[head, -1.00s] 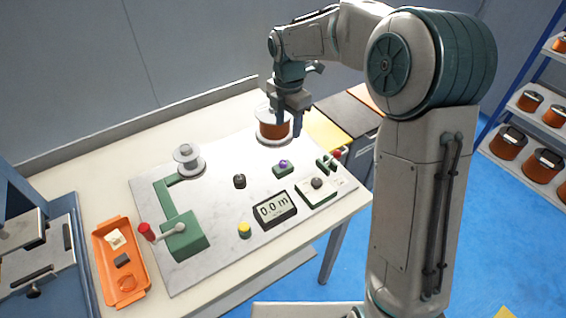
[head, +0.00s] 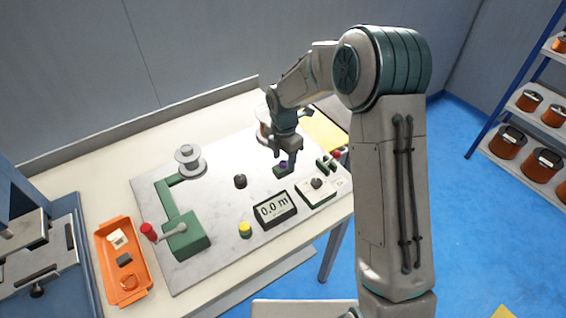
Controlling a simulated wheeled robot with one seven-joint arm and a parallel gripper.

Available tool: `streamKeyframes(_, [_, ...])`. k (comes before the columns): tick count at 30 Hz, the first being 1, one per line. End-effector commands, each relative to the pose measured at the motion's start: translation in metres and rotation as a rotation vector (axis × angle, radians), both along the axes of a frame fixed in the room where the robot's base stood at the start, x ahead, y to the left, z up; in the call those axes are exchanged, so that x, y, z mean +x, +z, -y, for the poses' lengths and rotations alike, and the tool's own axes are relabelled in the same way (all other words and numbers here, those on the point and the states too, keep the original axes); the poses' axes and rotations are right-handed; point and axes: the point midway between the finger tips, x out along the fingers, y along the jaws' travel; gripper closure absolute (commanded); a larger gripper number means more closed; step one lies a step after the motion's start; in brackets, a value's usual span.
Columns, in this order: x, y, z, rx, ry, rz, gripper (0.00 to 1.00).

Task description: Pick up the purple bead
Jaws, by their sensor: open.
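The purple bead (head: 283,164) sits on a small dark green block (head: 284,171) on the pale work board. It is partly hidden by my gripper. My gripper (head: 284,157) points down at the bead, with its fingers open and close around or just above it. I cannot tell whether a finger touches the bead.
A copper-wire spool (head: 263,127) stands behind my gripper, partly hidden. A white box with a dark knob (head: 316,184), a green part with a red knob (head: 336,154), a length display (head: 274,208) and a black knob (head: 240,181) stand nearby. An orange tray (head: 107,243) lies at left.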

Motion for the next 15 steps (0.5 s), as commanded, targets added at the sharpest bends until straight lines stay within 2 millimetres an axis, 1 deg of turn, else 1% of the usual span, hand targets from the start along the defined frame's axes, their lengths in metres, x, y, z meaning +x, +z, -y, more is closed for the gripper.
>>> streamKeyframes(3, [-0.0001, -0.0062, -0.0001, 0.0, 0.0, 0.0, 0.52])
streamKeyframes(8, [0.0, -0.0065, 0.0, 0.001, 0.0, 0.001, 0.52])
streamKeyframes(9, [0.0, -0.0065, 0.0, 0.001, 0.0, 0.001, 0.54])
streamKeyframes(11, [0.0, -0.0064, 0.0, 0.001, 0.0, 0.001, 0.71])
streamKeyframes(12, [0.0, -0.0063, 0.0, 0.001, 0.0, 0.001, 0.82])
streamKeyframes(14, [0.0, -0.0063, 0.0, 0.001, 0.0, 0.001, 0.99])
streamKeyframes(15, [0.0, -0.0062, 0.0, 0.001, 0.0, 0.001, 0.99])
